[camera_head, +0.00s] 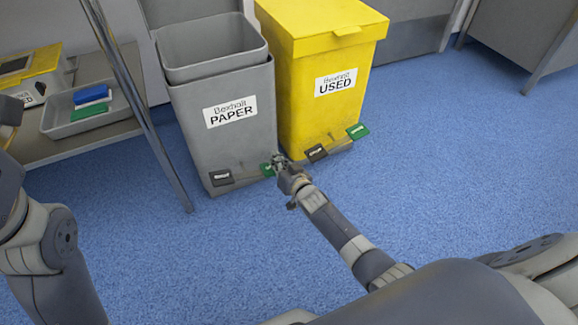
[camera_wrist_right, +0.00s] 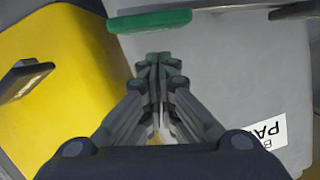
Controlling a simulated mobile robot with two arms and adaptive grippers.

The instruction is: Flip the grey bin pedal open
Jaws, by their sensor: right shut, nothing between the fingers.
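The grey bin (camera_head: 190,125), labelled PAPER, stands on the blue floor with its top open and its lid (camera_head: 185,10) raised at the back. A black pedal (camera_head: 221,178) and a green pedal (camera_head: 267,170) sit low on its front. My right gripper (camera_head: 279,160) is shut and empty at the green pedal. In the right wrist view the closed fingertips (camera_wrist_right: 160,60) lie just below the green pedal (camera_wrist_right: 150,20); I cannot tell whether they touch. My left arm shows at the left edge, but its gripper is out of view.
A yellow bin (camera_head: 310,100), labelled USED, stands right beside the grey bin, with its lid down and black (camera_head: 316,153) and green (camera_head: 357,131) pedals. A table (camera_head: 110,130) with a tray (camera_head: 60,123) is at the left, its metal leg near the grey bin. Floor is free at right.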

